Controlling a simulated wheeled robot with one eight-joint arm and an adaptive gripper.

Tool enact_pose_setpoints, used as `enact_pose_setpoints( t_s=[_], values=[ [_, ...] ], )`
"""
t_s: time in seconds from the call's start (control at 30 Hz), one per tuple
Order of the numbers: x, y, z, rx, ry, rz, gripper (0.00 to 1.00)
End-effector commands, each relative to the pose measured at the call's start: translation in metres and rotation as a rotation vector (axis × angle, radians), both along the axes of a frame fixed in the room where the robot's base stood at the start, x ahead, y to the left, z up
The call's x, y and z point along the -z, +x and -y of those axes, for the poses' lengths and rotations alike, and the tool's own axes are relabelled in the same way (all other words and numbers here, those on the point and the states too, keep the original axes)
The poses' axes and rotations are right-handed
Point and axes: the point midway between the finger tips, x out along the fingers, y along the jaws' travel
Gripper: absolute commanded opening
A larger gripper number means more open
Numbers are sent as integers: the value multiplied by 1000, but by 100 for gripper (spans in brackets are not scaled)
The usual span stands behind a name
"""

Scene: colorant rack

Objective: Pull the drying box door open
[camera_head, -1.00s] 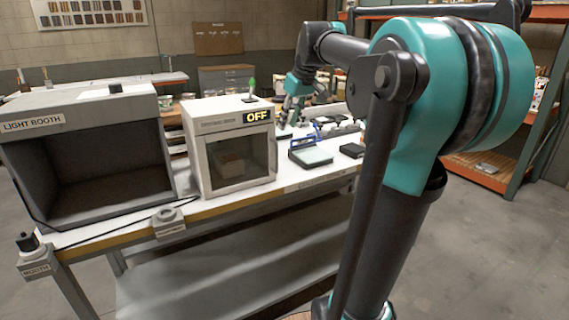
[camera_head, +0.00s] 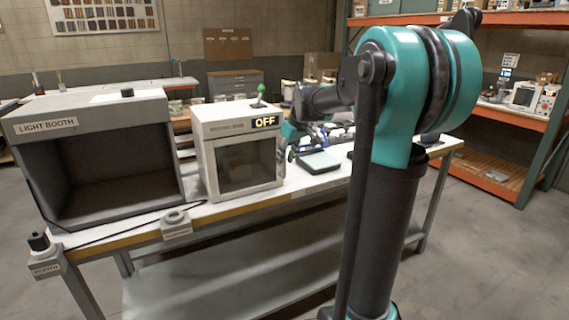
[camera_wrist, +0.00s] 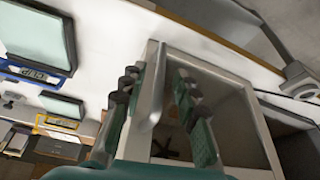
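The drying box (camera_head: 205,150) is a white cabinet on the bench with a dark-windowed front door (camera_head: 245,165) and a sign reading OFF (camera_head: 265,122). The door looks shut. My gripper (camera_head: 287,145) is at the right edge of the door in the head view. In the wrist view, my gripper (camera_wrist: 157,80) is open, with one finger on each side of the pale bar handle (camera_wrist: 153,90). The handle lies closer to the left finger; I cannot tell whether they touch. The dark door window (camera_wrist: 225,110) lies behind the right finger.
The light booth (camera_head: 50,124) stands left of the box. A tray-like device (camera_head: 320,162) lies on the bench to its right. A small grey control (camera_head: 176,222) sits at the bench's front edge. The floor in front is clear.

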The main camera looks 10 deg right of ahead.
Motion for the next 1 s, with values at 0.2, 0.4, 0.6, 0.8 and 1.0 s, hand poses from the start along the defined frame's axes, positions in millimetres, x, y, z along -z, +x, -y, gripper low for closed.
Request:
enact_pose_setpoints(
  t_s=[0.2,0.4,0.6,0.8,1.0],
  values=[
    [19,7,-4,0,0,0,31],
    [23,8,-5,1,0,0,31],
    [23,8,-5,1,0,0,25],
    [22,8,-4,1,0,0,0],
    [22,8,-4,0,0,0,0]
  ],
)
